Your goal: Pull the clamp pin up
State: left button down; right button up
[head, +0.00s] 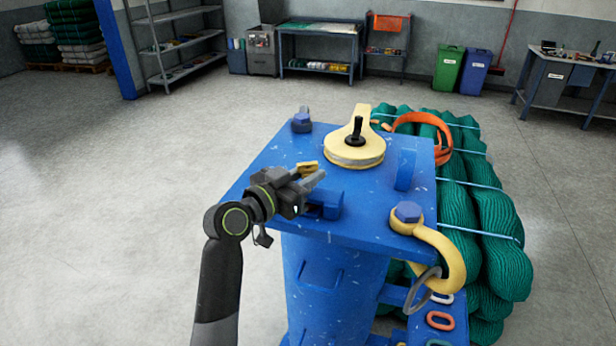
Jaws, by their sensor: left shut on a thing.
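My left gripper (314,180) reaches in from the left over the near left part of the blue stand's top plate (375,198). Its grey fingers are shut on the clamp pin, of which a small yellow piece (307,167) shows at the far side of the fingers. The rest of the pin is hidden by the fingers. A blue block (326,205) sits on the plate just below and beside the fingertips. I cannot tell how far the pin stands in its seat. My right gripper is not in view.
Green nets (485,210) are piled to the right, with an orange ring (445,139). The floor at left is clear.

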pick_arm(q)
jog(key=shift+r, duration=0.7)
jog(key=c, duration=1.6)
grip_release()
jog(key=o, duration=0.3)
jog(key=shift+f, duration=0.1)
jog(key=shift+s+a+f, duration=0.1)
jog(key=shift+s+a+f, duration=0.1)
jog(key=shift+a, duration=0.05)
jog(key=shift+b+v, duration=2.65)
jog(key=shift+v, duration=5.8)
jog(key=shift+s, duration=0.1)
